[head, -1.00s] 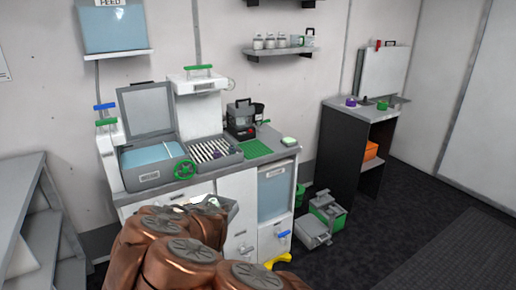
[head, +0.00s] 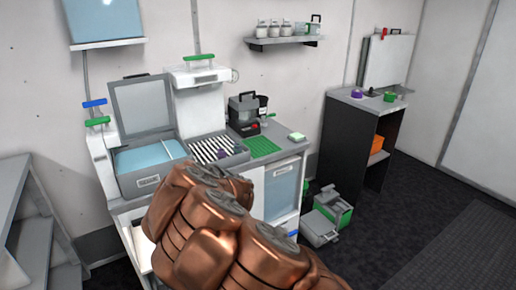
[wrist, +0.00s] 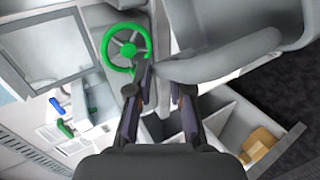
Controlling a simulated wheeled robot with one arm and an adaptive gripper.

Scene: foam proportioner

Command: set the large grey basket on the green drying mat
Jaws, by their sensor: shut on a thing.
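My gripper (wrist: 158,85) shows in the wrist view, with its dark fingers closed at the edge of a smooth pale-grey thing. This looks like the large grey basket (wrist: 215,66), which reaches to the upper right and is cut off by the frame. Its far end and underside do not show. In the head view my copper arm hides both the gripper and the basket. The green drying mat (head: 264,148) lies flat on the counter, right of the slatted rack, and looks bare.
A green handwheel (wrist: 128,48) is close beside the fingertips. Below is an open compartmented space with a brown box (wrist: 260,144). On the counter are an open-lidded grey bin (head: 150,178), a dark appliance (head: 243,115) and a pale green block (head: 297,137).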

